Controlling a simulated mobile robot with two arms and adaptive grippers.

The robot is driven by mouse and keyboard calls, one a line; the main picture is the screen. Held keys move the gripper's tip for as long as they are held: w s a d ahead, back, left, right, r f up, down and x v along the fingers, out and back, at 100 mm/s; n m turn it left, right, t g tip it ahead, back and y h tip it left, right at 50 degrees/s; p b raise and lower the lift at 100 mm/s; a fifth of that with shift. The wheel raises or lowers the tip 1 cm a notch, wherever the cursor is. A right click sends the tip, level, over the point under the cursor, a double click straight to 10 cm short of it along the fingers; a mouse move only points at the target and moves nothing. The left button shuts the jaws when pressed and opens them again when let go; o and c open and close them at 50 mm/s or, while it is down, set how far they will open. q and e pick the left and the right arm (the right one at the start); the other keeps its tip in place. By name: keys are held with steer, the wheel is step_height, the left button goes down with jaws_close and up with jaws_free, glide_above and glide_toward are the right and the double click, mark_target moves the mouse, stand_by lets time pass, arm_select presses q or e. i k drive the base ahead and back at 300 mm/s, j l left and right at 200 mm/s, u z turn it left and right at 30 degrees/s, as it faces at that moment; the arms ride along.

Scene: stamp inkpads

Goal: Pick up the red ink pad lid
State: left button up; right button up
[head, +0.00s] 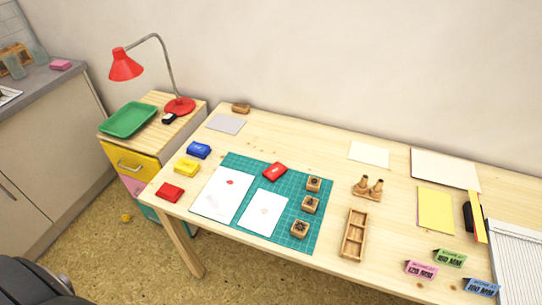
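Two red ink pad pieces lie on the light wooden table (328,132). One red piece (170,192) is at the table's left front edge, in line with a yellow ink pad (186,167) and a blue ink pad (199,150). The other red piece (275,171) lies tilted on the green cutting mat (238,163), near its back edge. At this size I cannot tell for certain which is the lid. Neither gripper shows in the head view.
White sheets with small red marks (216,202) and several wooden stamps (310,205) lie on the mat. A wooden compartment tray (354,235) is to its right. A red lamp (126,66) and green tray (128,120) stand on the drawer cabinet at left.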

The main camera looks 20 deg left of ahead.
mark_target(274, 172)
steer(key=i+j, duration=0.2)
steer(key=j, duration=0.2)
steer(key=i+j, duration=0.45)
steer(key=j, duration=0.3)
steer(key=l+u, duration=0.1)
steer(key=u, duration=0.4)
steer(key=k+u, duration=0.15)
steer(key=u, duration=0.35)
steer(key=k+u, duration=0.1)
steer(key=u, duration=0.4)
